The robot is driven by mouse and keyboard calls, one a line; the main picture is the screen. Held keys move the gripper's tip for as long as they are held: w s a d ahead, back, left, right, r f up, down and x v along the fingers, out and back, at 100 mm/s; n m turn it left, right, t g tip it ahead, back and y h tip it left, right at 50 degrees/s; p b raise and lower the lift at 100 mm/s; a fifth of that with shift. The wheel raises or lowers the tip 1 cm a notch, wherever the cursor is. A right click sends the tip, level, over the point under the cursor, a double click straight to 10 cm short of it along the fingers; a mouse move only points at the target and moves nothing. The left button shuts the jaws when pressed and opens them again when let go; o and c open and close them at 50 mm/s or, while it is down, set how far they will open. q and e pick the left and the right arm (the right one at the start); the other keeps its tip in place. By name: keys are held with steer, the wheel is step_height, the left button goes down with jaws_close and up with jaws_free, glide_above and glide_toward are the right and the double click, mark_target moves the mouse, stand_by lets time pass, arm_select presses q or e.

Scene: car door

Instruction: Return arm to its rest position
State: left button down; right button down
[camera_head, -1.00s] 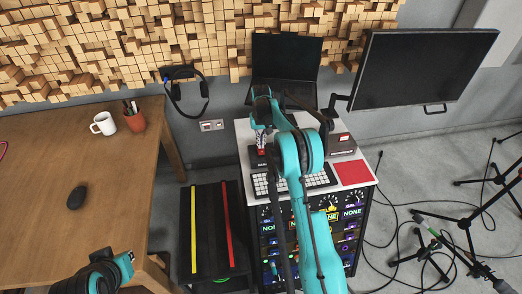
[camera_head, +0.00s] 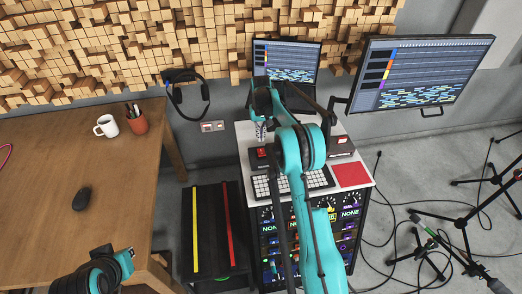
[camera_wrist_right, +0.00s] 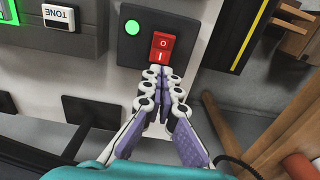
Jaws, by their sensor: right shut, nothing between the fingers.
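My right arm reaches up the middle of the head view, over the equipment cabinet. My right gripper (camera_head: 261,132) is shut and empty, just off a black switch box with a red rocker switch (camera_head: 262,152). In the right wrist view the closed fingertips (camera_wrist_right: 162,78) are just below the red switch (camera_wrist_right: 164,48), and a green light (camera_wrist_right: 132,27) glows beside it. Whether the tips touch the box is hard to tell. Part of my left arm shows at the lower left of the head view; its gripper fingers do not show.
A keypad (camera_head: 320,179) and red pad (camera_head: 351,174) lie on top. A wooden table (camera_head: 50,190) with mug (camera_head: 106,126) is left; stands and cables (camera_head: 440,245) are right.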

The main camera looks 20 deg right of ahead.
steer(key=shift+r, duration=0.4)
